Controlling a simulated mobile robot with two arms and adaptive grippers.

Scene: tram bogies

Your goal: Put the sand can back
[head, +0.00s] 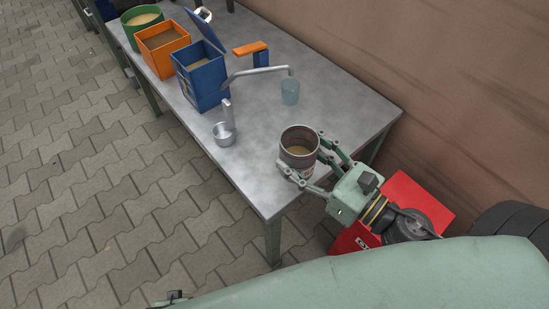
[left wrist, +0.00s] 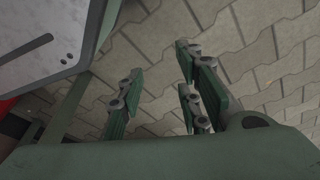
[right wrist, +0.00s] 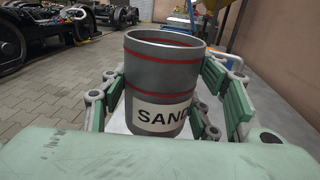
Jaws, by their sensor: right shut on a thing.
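The sand can (head: 299,140) is a grey open-topped cylinder with red bands, with tan contents showing inside. In the right wrist view the can (right wrist: 160,85) stands upright with a white "SAND" label. My right gripper (head: 306,166) is shut on it, with fingers on both sides. The can is over the near right end of the metal table (head: 265,180); I cannot tell whether its base touches the top. My left gripper (left wrist: 158,78) is open and empty above the paving, with the table corner at the upper left of its view.
A green tub (head: 142,17), an orange box (head: 163,50) and an open-lidded blue box (head: 203,84) line the table's left side. A metal scoop (head: 225,133), a bent pipe (head: 257,73), a translucent cup (head: 290,92) and an orange-and-blue tool (head: 251,49) stand nearby. A wall borders the right.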

